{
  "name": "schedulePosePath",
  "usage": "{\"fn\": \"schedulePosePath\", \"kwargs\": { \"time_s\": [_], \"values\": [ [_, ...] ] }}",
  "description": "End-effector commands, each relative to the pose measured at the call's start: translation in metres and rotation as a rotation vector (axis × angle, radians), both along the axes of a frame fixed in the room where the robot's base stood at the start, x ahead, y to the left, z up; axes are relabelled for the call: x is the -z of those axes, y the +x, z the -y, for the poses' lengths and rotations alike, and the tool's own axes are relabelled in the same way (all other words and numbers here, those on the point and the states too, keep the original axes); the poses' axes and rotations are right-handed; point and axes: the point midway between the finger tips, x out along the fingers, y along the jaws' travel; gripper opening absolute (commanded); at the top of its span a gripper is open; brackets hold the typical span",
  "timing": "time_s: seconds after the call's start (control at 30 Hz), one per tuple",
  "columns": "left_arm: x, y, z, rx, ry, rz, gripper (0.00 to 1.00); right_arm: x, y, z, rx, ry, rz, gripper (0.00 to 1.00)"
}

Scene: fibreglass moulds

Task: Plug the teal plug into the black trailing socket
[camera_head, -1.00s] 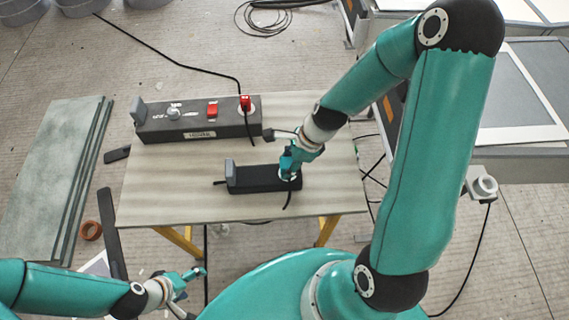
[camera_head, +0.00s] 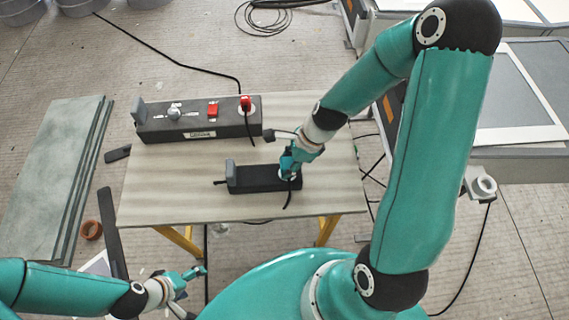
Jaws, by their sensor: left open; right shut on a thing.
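The black trailing socket (camera_head: 262,184) lies on the table, with a grey upright piece at its left end. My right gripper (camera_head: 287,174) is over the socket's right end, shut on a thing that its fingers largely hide. I take this for the teal plug, as teal shows between the fingers and a black cable hangs down in front of the socket. I cannot tell whether the plug is seated in the socket. My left gripper (camera_head: 190,283) is open and empty, low in front of the table's left part.
A longer dark socket box (camera_head: 165,131) with a red switch (camera_head: 212,109) and a red plug (camera_head: 246,103) stands at the table's back left. A small black plug on a cable (camera_head: 269,135) lies beside it. The wooden table (camera_head: 160,195) is clear at the front left.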

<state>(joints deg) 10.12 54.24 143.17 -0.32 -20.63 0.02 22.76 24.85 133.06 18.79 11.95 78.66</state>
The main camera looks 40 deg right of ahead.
Motion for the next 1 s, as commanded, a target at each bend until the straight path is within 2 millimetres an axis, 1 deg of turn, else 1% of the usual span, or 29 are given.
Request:
{"fn": "schedulePosePath", "kwargs": {
  "time_s": [0.27, 0.7, 0.73, 0.9, 1.0],
  "values": [
    [0.002, 0.000, 0.000, 0.000, 0.000, 0.000, 0.75, 0.002, 0.000, 0.000, 0.000, 0.000, 0.001, 0.14],
    [0.010, 0.000, 0.000, 0.000, 0.000, 0.000, 0.75, 0.011, 0.000, 0.000, 0.001, 0.000, 0.000, 0.14],
    [0.010, 0.000, 0.000, 0.000, 0.000, 0.000, 0.75, 0.011, 0.000, 0.000, 0.001, 0.000, 0.000, 0.47],
    [0.009, 0.000, 0.000, 0.000, 0.000, 0.000, 0.75, 0.010, 0.000, 0.000, 0.001, 0.000, 0.000, 0.74],
    [0.009, 0.000, 0.000, 0.000, 0.000, 0.000, 0.75, 0.010, 0.000, 0.000, 0.001, 0.000, 0.000, 0.74]
  ]
}}
